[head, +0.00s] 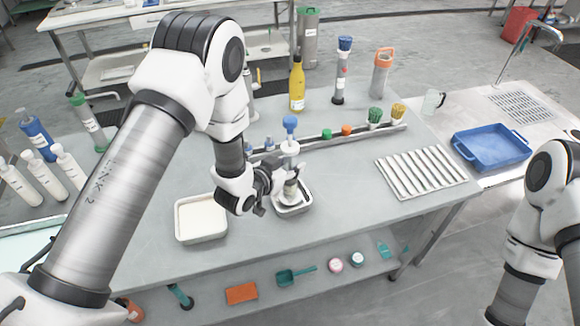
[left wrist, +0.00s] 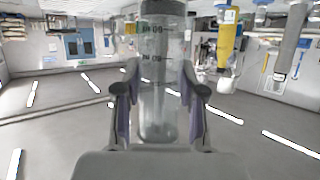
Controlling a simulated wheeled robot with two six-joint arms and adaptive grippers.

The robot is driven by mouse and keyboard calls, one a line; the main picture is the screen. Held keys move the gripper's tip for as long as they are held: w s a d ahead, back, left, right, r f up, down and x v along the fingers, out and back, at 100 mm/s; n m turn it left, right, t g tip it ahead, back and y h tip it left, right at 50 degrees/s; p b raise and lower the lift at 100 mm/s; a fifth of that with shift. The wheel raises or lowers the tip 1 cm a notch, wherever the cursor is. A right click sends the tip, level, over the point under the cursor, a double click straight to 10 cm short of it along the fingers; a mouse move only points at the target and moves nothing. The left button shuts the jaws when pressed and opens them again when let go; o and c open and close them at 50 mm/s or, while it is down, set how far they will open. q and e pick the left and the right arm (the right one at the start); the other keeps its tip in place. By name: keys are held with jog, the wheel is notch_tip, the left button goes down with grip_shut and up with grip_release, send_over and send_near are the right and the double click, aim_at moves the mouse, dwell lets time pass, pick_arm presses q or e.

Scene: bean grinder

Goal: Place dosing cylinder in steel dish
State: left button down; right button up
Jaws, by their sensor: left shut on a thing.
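The dosing cylinder is a clear graduated tube with dark marks, seen between my fingers in the left wrist view (left wrist: 162,70). In the head view, the cylinder (head: 290,163) stands roughly upright with a blue knob on top and a pale lower end. My left gripper (head: 277,186) is shut on it, coming from the left. The small steel dish (head: 297,211) is directly below and around its lower end as seen from the head. Whether the cylinder touches the dish floor cannot be told. My right gripper is out of view; only part of my right arm shows.
A pale tray (head: 180,234) lies left of the dish. A rail with colored caps (head: 366,134) runs behind, with a yellow bottle (head: 297,85) beyond it. A ribbed white rack (head: 421,174) and blue tray (head: 489,150) are at right.

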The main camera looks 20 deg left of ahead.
pick_arm(q)
notch_tip(320, 180, down, 2)
jog(key=shift+f, duration=0.2)
jog(key=c, duration=0.7)
grip_release()
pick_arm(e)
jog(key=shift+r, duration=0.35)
pick_arm(q)
jog(key=b+v, duration=0.1)
jog(key=v, duration=0.3)
jog(key=b+v, duration=0.1)
jog(key=v, duration=0.3)
jog(key=b+v, duration=0.1)
jog(key=v, duration=0.3)
jog(key=shift+r+b, duration=0.3)
jog(key=shift+b, duration=0.05)
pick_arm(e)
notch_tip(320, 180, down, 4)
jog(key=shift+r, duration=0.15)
